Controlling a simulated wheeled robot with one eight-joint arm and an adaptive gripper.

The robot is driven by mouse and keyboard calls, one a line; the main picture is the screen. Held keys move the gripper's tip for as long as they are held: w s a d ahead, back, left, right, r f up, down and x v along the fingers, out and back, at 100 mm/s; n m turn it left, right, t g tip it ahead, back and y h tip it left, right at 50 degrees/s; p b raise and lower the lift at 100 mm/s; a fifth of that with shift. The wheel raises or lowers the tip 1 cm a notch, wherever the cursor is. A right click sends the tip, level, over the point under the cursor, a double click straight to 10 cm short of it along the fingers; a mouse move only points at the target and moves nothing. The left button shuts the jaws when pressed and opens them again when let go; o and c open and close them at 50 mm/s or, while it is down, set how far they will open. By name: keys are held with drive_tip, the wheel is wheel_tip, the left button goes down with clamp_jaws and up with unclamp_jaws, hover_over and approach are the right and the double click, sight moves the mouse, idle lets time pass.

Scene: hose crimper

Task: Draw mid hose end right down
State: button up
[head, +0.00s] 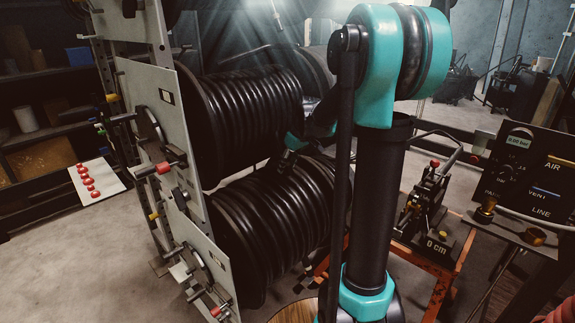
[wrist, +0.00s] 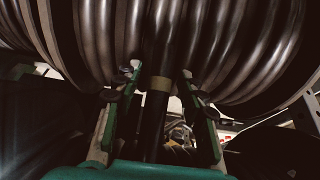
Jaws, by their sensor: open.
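The mid reel (head: 255,115) carries a black ribbed coil of hose on the rack. Its coils also fill the top of the wrist view (wrist: 225,45). A dark hose end (wrist: 156,120) with a tan band (wrist: 158,83) hangs below the coils in the wrist view. My gripper (wrist: 158,88) is open, with one green-sided finger on each side of the hose end, around the height of the band. Gaps show between the fingers and the hose. In the head view my gripper (head: 286,161) is between the mid and lower reels, partly hidden by my arm.
The lower reel (head: 275,225) is close below my gripper. The rack's pale side plates (head: 165,130) carry cranks and handles. An orange-framed stand (head: 440,275) with a crimper (head: 428,195) and an air panel (head: 535,165) are at right. Open floor lies left.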

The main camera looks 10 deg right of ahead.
drive_tip(key=shift+c, duration=0.5)
clamp_jaws()
drive_tip(key=s+d+f, duration=0.1)
drive_tip(key=f, duration=0.1)
drive_tip(key=s+f, duration=0.1)
drive_tip(key=f, duration=0.2)
drive_tip(key=s+d+f, duration=0.1)
drive_tip(key=f, duration=0.2)
drive_tip(key=shift+s+d+f, duration=0.2)
drive_tip(key=shift+s+d, duration=0.05)
drive_tip(key=shift+d, duration=0.05)
drive_tip(key=shift+o, duration=0.5)
unclamp_jaws()
